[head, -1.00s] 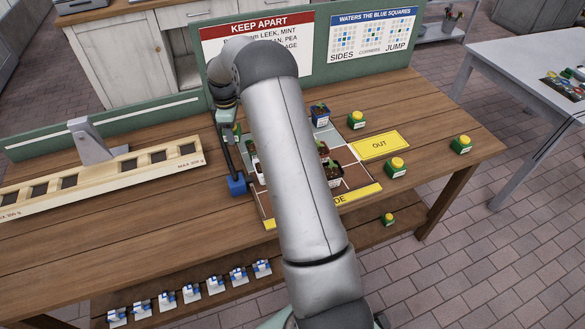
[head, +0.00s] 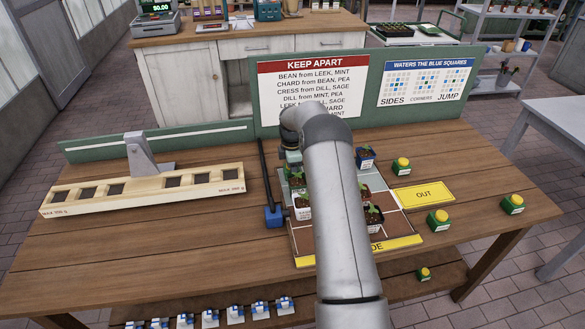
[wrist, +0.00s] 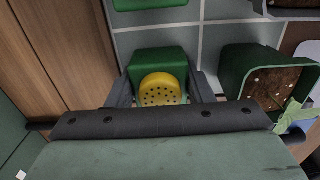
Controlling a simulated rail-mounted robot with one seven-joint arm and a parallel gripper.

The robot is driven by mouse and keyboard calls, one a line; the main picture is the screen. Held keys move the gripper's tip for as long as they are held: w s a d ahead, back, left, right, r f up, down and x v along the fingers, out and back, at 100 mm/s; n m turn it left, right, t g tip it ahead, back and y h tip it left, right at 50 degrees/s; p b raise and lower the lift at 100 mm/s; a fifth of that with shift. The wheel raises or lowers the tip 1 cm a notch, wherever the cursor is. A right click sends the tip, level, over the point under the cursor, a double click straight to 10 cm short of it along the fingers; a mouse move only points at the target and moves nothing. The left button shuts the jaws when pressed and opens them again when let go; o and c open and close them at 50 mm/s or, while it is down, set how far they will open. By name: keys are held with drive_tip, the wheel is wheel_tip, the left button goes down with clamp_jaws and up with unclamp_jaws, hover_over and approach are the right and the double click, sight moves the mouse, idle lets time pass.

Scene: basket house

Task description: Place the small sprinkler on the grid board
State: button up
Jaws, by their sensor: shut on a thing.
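A sprinkler with a green square body and a yellow perforated dome (wrist: 160,90) is between the two fingers of my gripper (wrist: 160,88) in the wrist view. The fingers are shut on it. In the wrist view it is over the grid board (wrist: 215,42), whose pale lines show around it; I cannot tell if it touches the board. A green pot with soil (wrist: 268,85) is close to its right. In the head view the board (head: 392,226) is partly hidden by my arm, and my gripper is over its far left corner.
Several potted seedlings, one of them a blue pot (head: 366,160), stand on the board. Green-and-yellow sprinklers (head: 438,220) stand to the right, near the yellow OUT card (head: 424,193). A wooden rack (head: 145,190) is at the left. A green sign panel (head: 355,85) rises behind.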

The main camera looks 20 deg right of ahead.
drive_tip(key=o, duration=0.8)
